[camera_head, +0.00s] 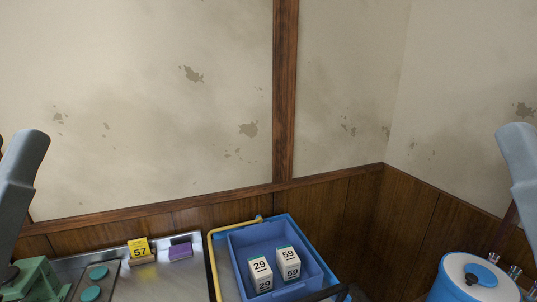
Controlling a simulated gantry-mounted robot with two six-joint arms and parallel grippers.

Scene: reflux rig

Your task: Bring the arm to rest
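A grey link of my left arm (20,175) shows at the left edge of the head view. A grey link of my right arm (521,165) shows at the right edge. Both links are cut off by the picture's edges. Neither gripper is in view, so I cannot see whether they are open or hold anything.
A blue bin (237,265) holds white blocks marked 29 and 59. A yellow block (139,250) marked 57 and a purple block (180,250) stand on the metal surface to its left. A green device (30,281) is lower left. A blue-and-white round vessel (455,266) is lower right.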

